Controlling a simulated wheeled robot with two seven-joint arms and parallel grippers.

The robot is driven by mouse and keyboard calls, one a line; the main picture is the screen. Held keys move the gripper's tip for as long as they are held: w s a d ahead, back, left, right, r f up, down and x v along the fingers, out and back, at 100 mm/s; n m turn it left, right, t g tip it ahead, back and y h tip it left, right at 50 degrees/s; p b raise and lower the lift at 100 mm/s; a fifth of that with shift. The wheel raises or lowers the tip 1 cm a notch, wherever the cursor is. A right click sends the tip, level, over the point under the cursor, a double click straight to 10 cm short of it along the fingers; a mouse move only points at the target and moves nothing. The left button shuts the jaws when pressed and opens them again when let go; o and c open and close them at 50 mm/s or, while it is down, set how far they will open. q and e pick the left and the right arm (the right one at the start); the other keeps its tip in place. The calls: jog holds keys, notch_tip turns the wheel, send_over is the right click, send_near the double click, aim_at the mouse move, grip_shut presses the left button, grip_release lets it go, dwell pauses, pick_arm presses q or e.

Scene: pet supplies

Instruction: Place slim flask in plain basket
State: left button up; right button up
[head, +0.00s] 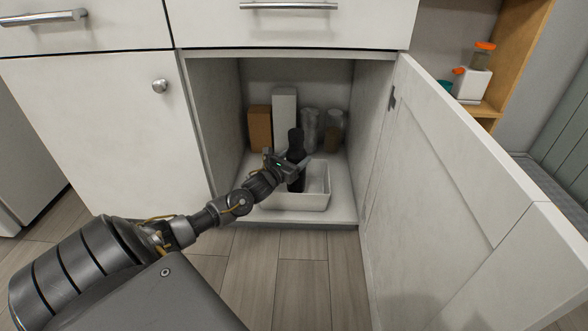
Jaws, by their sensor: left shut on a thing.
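The slim flask (296,144) is dark and stands upright inside the open cabinet. My left gripper (291,168) is shut on the flask around its middle, reaching in from the left. The plain basket (297,202) is a white, low, open tray on the cabinet floor near its front edge. The lower part of the flask is within the basket's outline, behind its front wall. I cannot tell whether its base touches the basket's bottom. My right gripper is not in view.
Behind the basket stand a brown box (260,128), a tall white box (285,112) and clear jars (310,129). The cabinet door (450,170) is open at the right. Drawers are above the opening. A shelf with a white container (472,84) is at the upper right.

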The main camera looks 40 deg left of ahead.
pick_arm(q)
jog(key=shift+a+f+b, duration=0.25)
jog(key=shift+f+b, duration=0.05)
jog(key=shift+f, duration=0.05)
notch_tip(320, 180, down, 4)
jog(key=b, duration=0.3)
jog(key=shift+a+r, duration=0.1)
jog(key=shift+r, duration=0.15)
jog(key=o, duration=1.5)
jog(key=shift+o, duration=0.2)
